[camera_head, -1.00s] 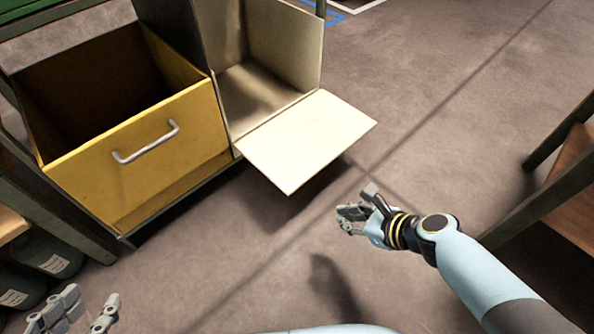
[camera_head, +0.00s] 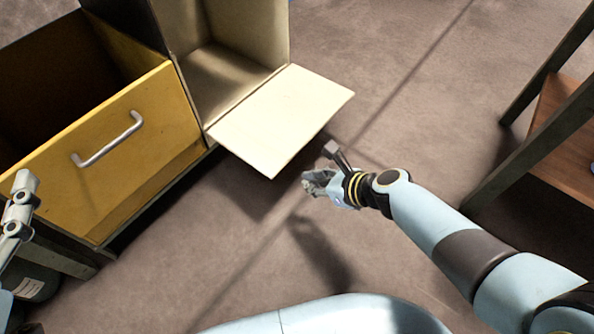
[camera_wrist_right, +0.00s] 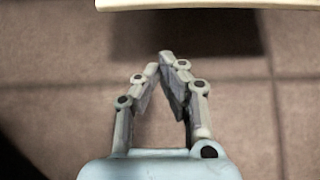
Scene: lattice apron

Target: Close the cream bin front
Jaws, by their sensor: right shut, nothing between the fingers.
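The cream bin (camera_head: 235,45) stands open, and its front (camera_head: 282,118) is a flat pale panel tipped down and outward from the lower edge. The front's edge also shows at the top of the right wrist view (camera_wrist_right: 205,4). My right gripper (camera_head: 319,166) is just beyond the front's outer edge, to the lower right, apart from it. Its fingertips meet with nothing between them in the right wrist view (camera_wrist_right: 162,66). My left gripper (camera_head: 20,205) is partly in view at the left edge, before the yellow bin; its jaw state is unclear.
A yellow bin (camera_head: 150,150) with a metal handle (camera_head: 108,140) stands left of the cream bin, its top open. A dark-framed table or shelf (camera_head: 540,130) with a wooden board stands at the right. The floor (camera_head: 400,110) between is clear.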

